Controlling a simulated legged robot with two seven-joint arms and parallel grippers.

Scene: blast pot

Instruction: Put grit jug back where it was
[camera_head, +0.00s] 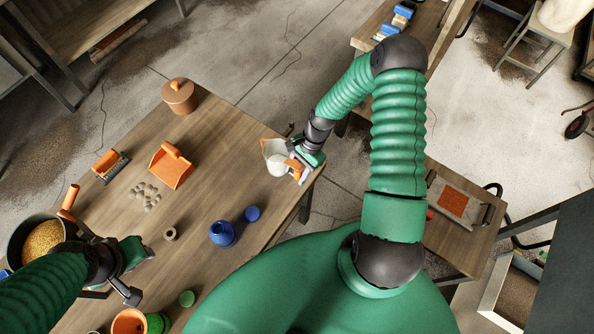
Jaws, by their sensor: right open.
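The grit jug (272,150), a pale vessel with an orange rim and orange handle, stands at the right edge of the wooden table. My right gripper (296,167) is at the jug's handle side, with its jaws open close around or beside the orange handle; I cannot tell which. The arm hides part of that side. My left gripper (136,254) is low over the table's left part, near a dark pot of yellow grain (42,240). Its fingers are too unclear to tell whether they are open.
On the table (225,125) are a lidded terracotta pot (179,96), an orange scoop (170,167), a brush (108,165), pale pebbles (145,195), a small ring (170,233), and a blue jar (224,233) with a blue lid (252,214). A side table (462,236) stands right.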

